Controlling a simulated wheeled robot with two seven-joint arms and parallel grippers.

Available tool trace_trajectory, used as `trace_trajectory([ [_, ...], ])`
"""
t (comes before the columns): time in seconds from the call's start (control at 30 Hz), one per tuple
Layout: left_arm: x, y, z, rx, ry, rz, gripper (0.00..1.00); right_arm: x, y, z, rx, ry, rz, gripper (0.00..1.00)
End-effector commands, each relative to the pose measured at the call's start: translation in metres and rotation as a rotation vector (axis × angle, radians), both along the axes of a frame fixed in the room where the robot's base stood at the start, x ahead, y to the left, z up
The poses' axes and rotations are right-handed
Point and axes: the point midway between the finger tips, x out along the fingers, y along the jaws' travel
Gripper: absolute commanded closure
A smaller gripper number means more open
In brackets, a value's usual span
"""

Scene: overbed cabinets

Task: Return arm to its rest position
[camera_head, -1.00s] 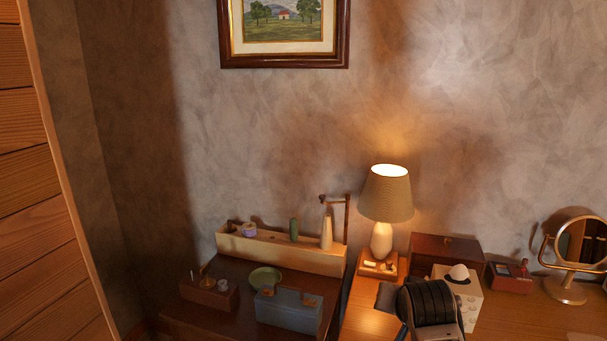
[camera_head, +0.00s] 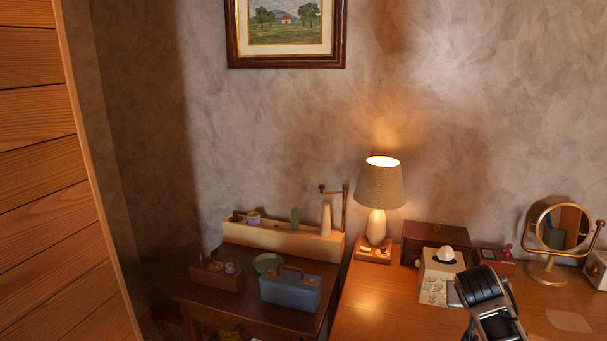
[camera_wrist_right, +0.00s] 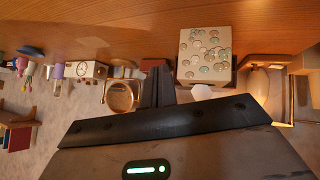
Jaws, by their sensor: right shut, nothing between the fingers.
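My right arm shows at the lower right of the head view as a dark ribbed link; its gripper does not clearly show there. In the right wrist view my right gripper (camera_wrist_right: 158,88) is shut and empty, its two dark fingers together. Behind it are a tissue box with round patterns (camera_wrist_right: 206,58) and a round mirror (camera_wrist_right: 120,95). The fingers appear apart from both. My left gripper is not in any view.
The wooden desk (camera_head: 385,310) holds a lit lamp (camera_head: 381,190), a tissue box (camera_head: 440,275), a dark wooden box (camera_head: 435,238) and a round mirror (camera_head: 560,235). A lower dark table at left holds a blue case (camera_head: 290,290) and a green plate (camera_head: 268,263). Wood panelling (camera_head: 45,180) stands at far left.

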Motion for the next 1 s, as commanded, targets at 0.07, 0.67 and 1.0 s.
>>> trace_trajectory([
  [0.07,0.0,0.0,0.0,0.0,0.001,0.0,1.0,-0.001,-0.035,0.004,-0.053,0.023,-0.04,1.0],
  [0.67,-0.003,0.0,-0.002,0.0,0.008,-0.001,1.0,0.091,0.003,0.1,-0.23,-0.544,0.492,1.0],
  [1.0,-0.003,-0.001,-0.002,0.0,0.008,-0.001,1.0,0.046,0.06,0.029,-0.186,-0.568,0.631,1.0],
])
